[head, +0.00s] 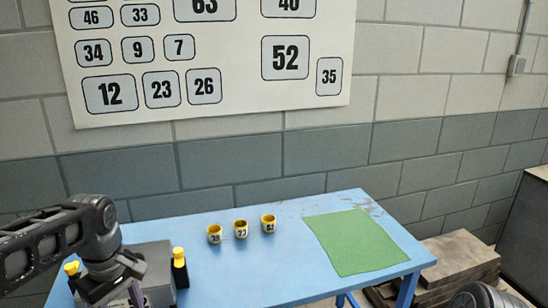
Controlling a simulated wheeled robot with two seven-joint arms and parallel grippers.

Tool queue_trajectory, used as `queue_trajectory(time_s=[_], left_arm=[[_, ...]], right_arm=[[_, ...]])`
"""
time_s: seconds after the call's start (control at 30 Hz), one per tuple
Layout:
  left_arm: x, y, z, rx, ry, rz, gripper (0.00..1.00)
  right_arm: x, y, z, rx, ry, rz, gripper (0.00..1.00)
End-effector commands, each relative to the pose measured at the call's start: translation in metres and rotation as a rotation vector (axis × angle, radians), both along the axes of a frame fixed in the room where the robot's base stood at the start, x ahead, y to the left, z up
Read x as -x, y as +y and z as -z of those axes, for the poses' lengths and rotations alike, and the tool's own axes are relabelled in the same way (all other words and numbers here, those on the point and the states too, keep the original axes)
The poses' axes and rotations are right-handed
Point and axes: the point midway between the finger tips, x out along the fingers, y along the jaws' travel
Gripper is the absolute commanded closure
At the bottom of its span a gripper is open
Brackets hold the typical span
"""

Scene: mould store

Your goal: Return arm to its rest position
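My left arm comes in from the left, and its gripper (135,292) points down at the lower left, over or beside a grey block at the table's near left. The fingertips are cut off by the bottom edge, so I cannot see whether they are open or shut. Three yellow ring-like cups with small dark numbers stand apart in a row on the blue table (240,265): the left cup (214,234), the middle cup (241,229) and the right cup (268,224). The numbers are too small to read surely.
A green mat (358,242) lies bare on the table's right part. The grey block (158,262) has a black, yellow-topped piece (180,268) at its right. Stacked brown boards (455,258) lie beyond the right edge. A white number board (215,60) hangs on the block wall.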

Motion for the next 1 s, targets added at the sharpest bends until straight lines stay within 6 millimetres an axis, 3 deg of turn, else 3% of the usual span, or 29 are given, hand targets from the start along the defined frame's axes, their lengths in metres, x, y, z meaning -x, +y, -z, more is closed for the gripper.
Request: queue_trajectory(time_s=[0.37, 0.57, 0.67, 0.77, 0.87, 1.0], left_arm=[[-0.057, -0.022, 0.007, 0.019, -0.246, 0.254, 0.50], [-0.092, -0.063, 0.043, 0.024, -0.386, 0.474, 0.50], [-0.105, -0.093, 0.082, 0.029, -0.450, 0.605, 0.50], [-0.103, -0.133, 0.146, 0.037, -0.501, 0.755, 0.50], [-0.077, -0.169, 0.218, 0.051, -0.520, 0.870, 0.50], [-0.007, -0.204, 0.301, 0.097, -0.472, 0.951, 0.50]], right_arm=[[-0.001, 0.000, 0.000, 0.000, -0.002, 0.001, 0.64], [-0.001, 0.000, 0.000, 0.000, -0.002, 0.001, 0.64], [-0.001, 0.000, 0.000, 0.000, -0.002, 0.001, 0.64], [-0.001, 0.000, 0.000, 0.000, -0.002, 0.001, 0.64], [-0.001, 0.000, 0.000, 0.000, -0.002, 0.001, 0.64], [-0.001, 0.000, 0.000, 0.000, -0.002, 0.001, 0.64]])
